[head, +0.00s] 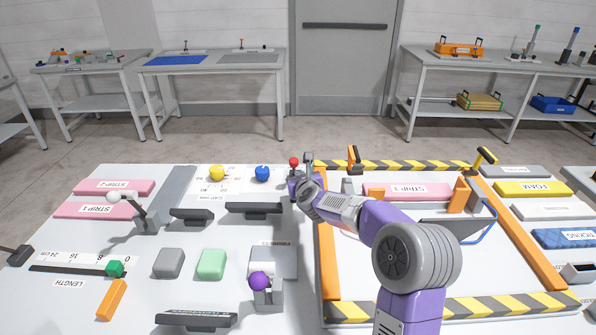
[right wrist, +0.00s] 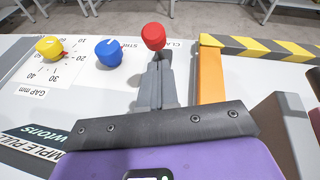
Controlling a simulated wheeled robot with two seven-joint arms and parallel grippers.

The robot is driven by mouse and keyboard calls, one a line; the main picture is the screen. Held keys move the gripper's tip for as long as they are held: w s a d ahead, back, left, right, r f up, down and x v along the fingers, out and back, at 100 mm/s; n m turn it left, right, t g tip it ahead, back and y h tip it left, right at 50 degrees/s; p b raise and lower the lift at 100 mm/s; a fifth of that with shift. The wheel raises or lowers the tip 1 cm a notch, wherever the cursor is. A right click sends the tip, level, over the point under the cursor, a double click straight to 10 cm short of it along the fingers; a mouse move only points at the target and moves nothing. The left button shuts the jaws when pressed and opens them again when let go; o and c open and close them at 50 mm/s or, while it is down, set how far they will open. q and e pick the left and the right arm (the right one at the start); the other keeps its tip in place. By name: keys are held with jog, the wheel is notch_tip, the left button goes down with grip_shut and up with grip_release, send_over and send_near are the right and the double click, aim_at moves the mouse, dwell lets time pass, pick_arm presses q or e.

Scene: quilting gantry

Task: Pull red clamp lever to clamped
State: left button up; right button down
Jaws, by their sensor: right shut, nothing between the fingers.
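The red clamp lever shows as a red ball knob (head: 294,161) at the back of the white bench, left of the orange frame. In the right wrist view the red knob (right wrist: 153,37) stands just past the tips of my right gripper (right wrist: 157,66). Its fingers are together with nothing between them. In the head view my right gripper (head: 297,178) reaches in from the right and hides most of the lever's stem and base. I cannot tell whether the fingers touch the lever. My left gripper is not in view.
Yellow (head: 217,173) and blue (head: 262,173) dial knobs stand left of the red knob. An orange-sided frame (head: 327,268) with striped rails lies under my right arm.

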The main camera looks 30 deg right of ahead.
jog(key=shift+w+d+r, duration=0.15)
jog(key=shift+w+r, duration=0.4)
jog(key=shift+w, duration=0.35)
